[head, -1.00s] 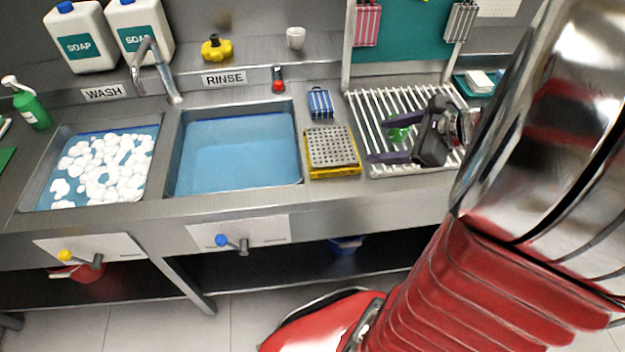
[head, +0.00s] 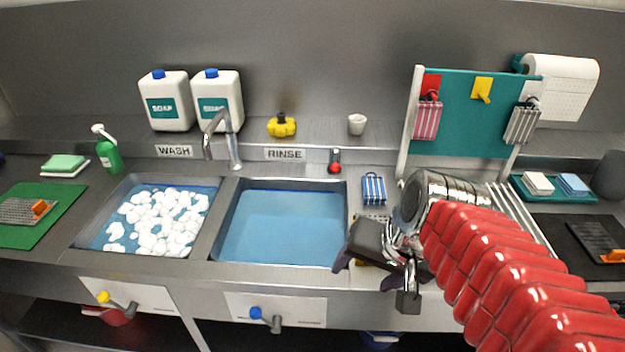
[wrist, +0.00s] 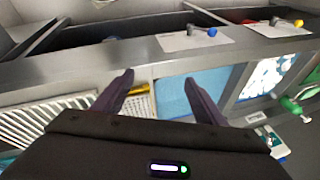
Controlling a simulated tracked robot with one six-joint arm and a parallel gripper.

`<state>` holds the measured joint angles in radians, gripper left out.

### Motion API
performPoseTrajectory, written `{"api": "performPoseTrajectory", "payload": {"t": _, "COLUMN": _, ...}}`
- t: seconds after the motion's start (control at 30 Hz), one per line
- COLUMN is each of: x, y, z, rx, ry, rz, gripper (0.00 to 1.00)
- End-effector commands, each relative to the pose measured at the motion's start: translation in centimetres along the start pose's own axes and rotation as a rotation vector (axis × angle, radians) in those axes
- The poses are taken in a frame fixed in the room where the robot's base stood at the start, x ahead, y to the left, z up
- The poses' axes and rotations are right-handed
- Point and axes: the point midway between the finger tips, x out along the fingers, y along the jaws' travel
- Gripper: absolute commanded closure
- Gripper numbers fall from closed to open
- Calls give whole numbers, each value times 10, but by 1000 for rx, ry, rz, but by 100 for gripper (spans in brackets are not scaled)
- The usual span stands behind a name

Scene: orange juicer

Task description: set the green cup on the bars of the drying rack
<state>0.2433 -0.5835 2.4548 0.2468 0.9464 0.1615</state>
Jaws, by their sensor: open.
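The green cup is not visible in either current view; my arm hides much of the rack in the head view. The drying rack (head: 527,217) shows its white bars to the right of my arm, and it also shows at the left of the wrist view (wrist: 30,122), where the visible bars look bare. My gripper (head: 362,270) is open and empty, in front of the counter's front edge near the rinse sink's right corner. In the wrist view my gripper (wrist: 159,80) has its two dark fingers spread with nothing between them.
The rinse sink (head: 232,258) is left of my gripper, and the foam-filled wash sink (head: 90,243) is further left. A teal board (head: 470,130) stands behind the rack. A yellow block (wrist: 138,88) shows below the gripper.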

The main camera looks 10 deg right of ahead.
Motion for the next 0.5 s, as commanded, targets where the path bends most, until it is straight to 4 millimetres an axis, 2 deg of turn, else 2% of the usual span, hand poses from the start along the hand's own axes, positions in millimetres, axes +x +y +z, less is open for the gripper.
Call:
{"api": "performPoseTrajectory", "payload": {"t": 0.1, "x": -10, "y": -9, "z": 10, "rx": -215, "ry": 52, "rz": 28, "gripper": 35}}
{"api": "performPoseTrajectory", "payload": {"t": 0.23, "x": -19, "y": -15, "z": 16, "rx": -409, "ry": 105, "rz": 57, "gripper": 35}}
{"api": "performPoseTrajectory", "payload": {"t": 0.33, "x": -24, "y": -18, "z": 18, "rx": -504, "ry": 133, "rz": 72, "gripper": 35}}
{"api": "performPoseTrajectory", "payload": {"t": 0.5, "x": -26, "y": -18, "z": 18, "rx": -550, "ry": 146, "rz": 81, "gripper": 35}}
